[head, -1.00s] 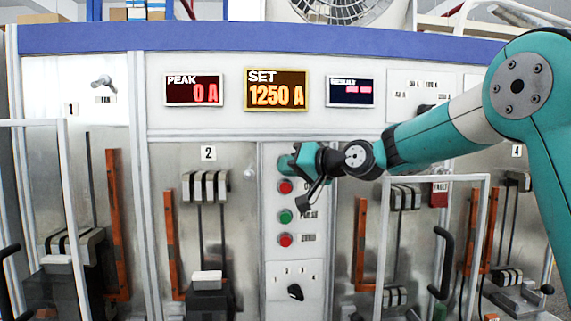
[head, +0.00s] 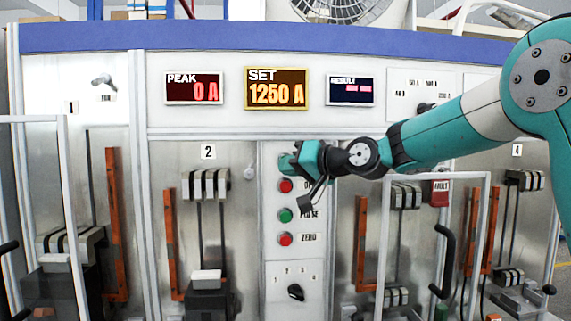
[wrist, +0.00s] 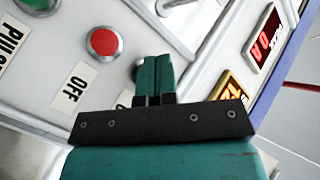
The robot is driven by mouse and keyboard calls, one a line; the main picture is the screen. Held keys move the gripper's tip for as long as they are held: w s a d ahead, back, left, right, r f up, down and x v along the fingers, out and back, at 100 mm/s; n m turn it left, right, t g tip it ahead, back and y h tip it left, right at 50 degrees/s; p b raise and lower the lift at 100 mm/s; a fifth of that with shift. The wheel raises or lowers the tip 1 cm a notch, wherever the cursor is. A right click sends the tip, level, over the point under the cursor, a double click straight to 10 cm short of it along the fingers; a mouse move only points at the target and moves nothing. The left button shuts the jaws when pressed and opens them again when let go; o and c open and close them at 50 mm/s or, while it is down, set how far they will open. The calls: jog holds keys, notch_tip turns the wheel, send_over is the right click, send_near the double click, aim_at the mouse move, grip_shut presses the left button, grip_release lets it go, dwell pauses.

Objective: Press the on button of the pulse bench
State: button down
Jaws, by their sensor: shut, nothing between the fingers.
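The pulse bench's button column (head: 310,262) is at the centre of the head view. The red OFF button (head: 285,186) is below my gripper (head: 290,163), with the green PULSE button (head: 285,215) and the red ZERO button (head: 285,239) lower down. In the wrist view my gripper (wrist: 155,72) is shut and empty, its fingers pointing at the panel. The OFF button (wrist: 103,41) shows beside them. A pale round edge (wrist: 138,68) shows behind the fingers, probably the ON button, mostly hidden. I cannot tell whether the fingertips touch it.
The SET display (head: 276,90) reads 1250 A and the PEAK display (head: 193,89) reads 0 A. A selector knob (head: 295,292) sits below the buttons. White frames (head: 484,235) and black handles (head: 443,262) stand out on the right, under my arm.

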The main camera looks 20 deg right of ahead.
jog(key=shift+s+a+b, duration=0.25)
jog(key=shift+s+b, duration=0.45)
jog(key=shift+s, duration=0.55)
jog(key=shift+s+a+b, duration=0.2)
jog(key=shift+s+b, duration=0.45)
jog(key=shift+s, duration=0.55)
jog(key=s+a+f+n+g+h+b, duration=0.1)
jog(key=s+a+f+n+g, duration=0.2)
jog(key=s+f, duration=0.45)
jog(key=s+a+f+n+g+h, duration=0.1)
jog(key=s+a+f+g, duration=0.3)
jog(key=s+f, duration=0.35)
jog(key=s+d+f+n+g+h, duration=0.1)
jog(key=s+f+n+g, duration=0.1)
jog(key=s+f, duration=0.3)
jog(key=s+d+f+n+g+h+b, duration=0.1)
jog(key=s+f+g, duration=0.3)
jog(key=s, duration=0.9)
jog(key=shift+d+f+n+g+h, duration=0.3)
jog(key=shift+f+n+h, duration=0.1)
jog(key=shift+h, duration=0.1)
